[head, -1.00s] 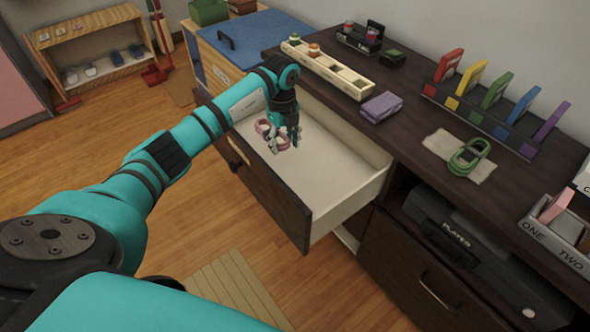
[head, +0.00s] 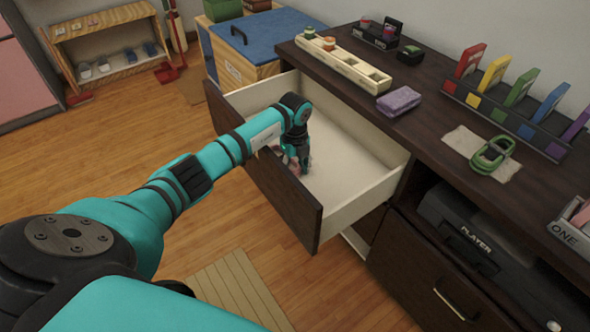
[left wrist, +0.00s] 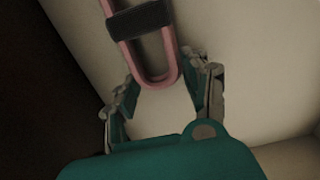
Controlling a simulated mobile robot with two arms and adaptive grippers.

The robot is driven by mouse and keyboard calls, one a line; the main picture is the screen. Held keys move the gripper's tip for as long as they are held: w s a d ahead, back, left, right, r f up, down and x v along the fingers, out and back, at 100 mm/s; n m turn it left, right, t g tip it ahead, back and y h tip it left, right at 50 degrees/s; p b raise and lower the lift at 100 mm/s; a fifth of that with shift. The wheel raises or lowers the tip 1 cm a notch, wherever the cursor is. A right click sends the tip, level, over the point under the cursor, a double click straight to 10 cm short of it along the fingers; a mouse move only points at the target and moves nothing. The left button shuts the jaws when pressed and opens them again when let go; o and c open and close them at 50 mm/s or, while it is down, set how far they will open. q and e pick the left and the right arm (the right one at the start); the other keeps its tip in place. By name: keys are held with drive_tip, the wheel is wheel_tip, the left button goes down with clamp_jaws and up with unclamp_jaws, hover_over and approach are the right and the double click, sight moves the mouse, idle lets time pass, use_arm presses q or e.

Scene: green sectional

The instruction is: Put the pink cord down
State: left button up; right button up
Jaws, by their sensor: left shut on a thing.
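The pink cord is a folded loop bound by a dark band. It fills the upper middle of the left wrist view (left wrist: 170,68), its rounded end between my finger tips. My left gripper (head: 295,160) is shut on the cord, low inside the open drawer (head: 357,205); its fingers also show in the left wrist view (left wrist: 168,80). In the head view the arm and fingers hide most of the cord. I cannot tell whether it touches the drawer floor. My right gripper is not in view.
The drawer looks otherwise empty, with bare floor right of the gripper. A black player (head: 475,235) sits below.

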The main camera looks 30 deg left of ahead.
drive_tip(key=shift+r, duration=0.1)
use_arm(q)
drive_tip(key=o, duration=1.2)
drive_tip(key=shift+c, duration=0.2)
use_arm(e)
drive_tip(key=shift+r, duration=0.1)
use_arm(q)
drive_tip(key=shift+r, duration=0.2)
wheel_tip(320, 180, up, 12)
drive_tip(key=p, duration=0.2)
drive_tip(key=shift+f, duration=0.15)
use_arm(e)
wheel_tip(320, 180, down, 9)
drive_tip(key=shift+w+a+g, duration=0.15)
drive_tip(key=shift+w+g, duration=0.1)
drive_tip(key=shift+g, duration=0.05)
use_arm(q)
drive_tip(key=shift+p, duration=0.3)
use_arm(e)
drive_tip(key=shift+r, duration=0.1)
